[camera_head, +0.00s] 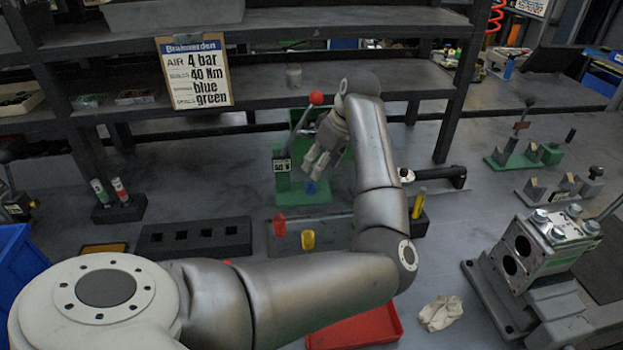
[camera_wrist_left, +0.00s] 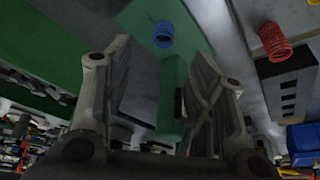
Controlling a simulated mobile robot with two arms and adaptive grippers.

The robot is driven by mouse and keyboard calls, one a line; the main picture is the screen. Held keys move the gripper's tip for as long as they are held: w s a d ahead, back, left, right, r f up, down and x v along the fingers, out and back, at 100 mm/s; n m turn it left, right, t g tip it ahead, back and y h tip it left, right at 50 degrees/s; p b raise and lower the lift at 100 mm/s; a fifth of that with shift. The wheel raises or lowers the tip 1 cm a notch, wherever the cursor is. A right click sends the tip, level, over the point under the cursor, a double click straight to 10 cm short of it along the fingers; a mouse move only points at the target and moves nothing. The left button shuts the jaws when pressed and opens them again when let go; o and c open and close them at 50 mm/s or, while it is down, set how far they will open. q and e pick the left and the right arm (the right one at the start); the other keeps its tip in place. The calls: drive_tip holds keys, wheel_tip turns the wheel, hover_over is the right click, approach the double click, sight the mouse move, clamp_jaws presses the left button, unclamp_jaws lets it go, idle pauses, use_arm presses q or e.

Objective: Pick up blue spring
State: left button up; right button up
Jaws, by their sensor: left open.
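The blue spring (camera_head: 310,187) stands on the base of a green fixture (camera_head: 286,196) with a red-knobbed lever. The left wrist view shows the same blue spring (camera_wrist_left: 163,35) on the green surface, beyond the fingertips. My left gripper (camera_head: 318,170) points down just above the spring in the head view. Its two fingers (camera_wrist_left: 165,58) are spread apart with nothing held between them, and the spring appears clear of both. My right gripper is in neither view.
A red spring (camera_head: 279,224) and a yellow spring (camera_head: 308,240) stand on a dark block nearer me. A black slotted block (camera_head: 194,238) is left of them. A red tray (camera_head: 357,329) is below my arm. A valve block (camera_head: 540,250) stands at right. A shelf rises behind.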

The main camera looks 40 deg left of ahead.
sight(311, 184)
use_arm(q)
drive_tip(key=x, duration=0.8)
drive_tip(key=shift+s+f, duration=0.2)
drive_tip(key=shift+f, duration=0.05)
drive_tip(key=shift+d+r, duration=0.1)
drive_tip(key=c, duration=0.9)
